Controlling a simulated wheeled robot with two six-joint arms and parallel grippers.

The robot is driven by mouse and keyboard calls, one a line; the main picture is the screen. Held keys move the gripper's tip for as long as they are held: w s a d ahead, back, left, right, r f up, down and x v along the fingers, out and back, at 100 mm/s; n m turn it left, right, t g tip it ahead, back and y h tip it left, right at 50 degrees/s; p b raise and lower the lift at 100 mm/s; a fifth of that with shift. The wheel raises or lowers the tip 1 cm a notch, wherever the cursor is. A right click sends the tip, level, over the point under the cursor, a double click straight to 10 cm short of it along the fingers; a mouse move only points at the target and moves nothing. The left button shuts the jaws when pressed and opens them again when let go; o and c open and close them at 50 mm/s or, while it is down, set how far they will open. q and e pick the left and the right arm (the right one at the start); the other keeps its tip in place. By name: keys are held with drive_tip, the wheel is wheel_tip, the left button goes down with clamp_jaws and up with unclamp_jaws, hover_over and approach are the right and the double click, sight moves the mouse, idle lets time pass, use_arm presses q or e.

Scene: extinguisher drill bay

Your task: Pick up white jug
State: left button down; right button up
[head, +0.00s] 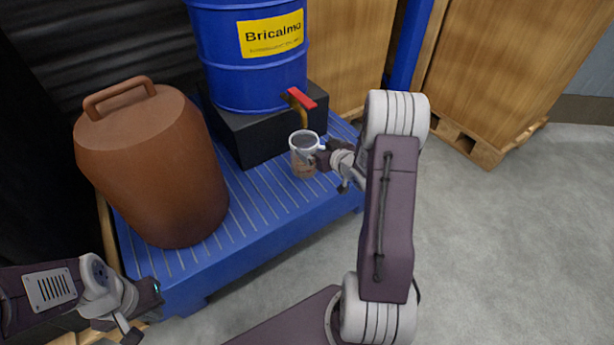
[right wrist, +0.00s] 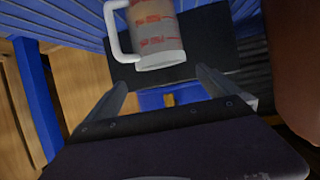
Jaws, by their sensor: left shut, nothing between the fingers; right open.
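The white jug (head: 305,153) stands on the blue ribbed platform under the drum's tap, with orange-red markings on its side. It also shows in the right wrist view (right wrist: 158,32), where its white handle is on the left. My right gripper (head: 318,162) is open at the right side of the jug in the head view. In the right wrist view the jug is ahead of the two spread fingers (right wrist: 165,85), not between them. My left gripper (head: 146,312) is shut and empty at the lower left, in front of the platform and away from the jug.
A blue drum (head: 250,75) with a red-handled tap (head: 300,98) sits on a black block (head: 255,143) right behind the jug. A large brown canister (head: 155,165) stands on the platform (head: 262,225) to the left. Wooden crates stand behind; the grey floor at right is clear.

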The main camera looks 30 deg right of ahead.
drive_tip(key=b, duration=0.6)
approach(306, 143)
drive_tip(key=w+a+r, duration=0.1)
drive_tip(key=w+a, duration=0.2)
drive_tip(key=w, duration=0.1)
drive_tip(key=shift+w+d, duration=0.1)
drive_tip(key=shift+w, duration=0.2)
drive_tip(key=shift+r+p, duration=0.2)
drive_tip(key=shift+p, duration=0.1)
drive_tip(key=c, duration=1.8)
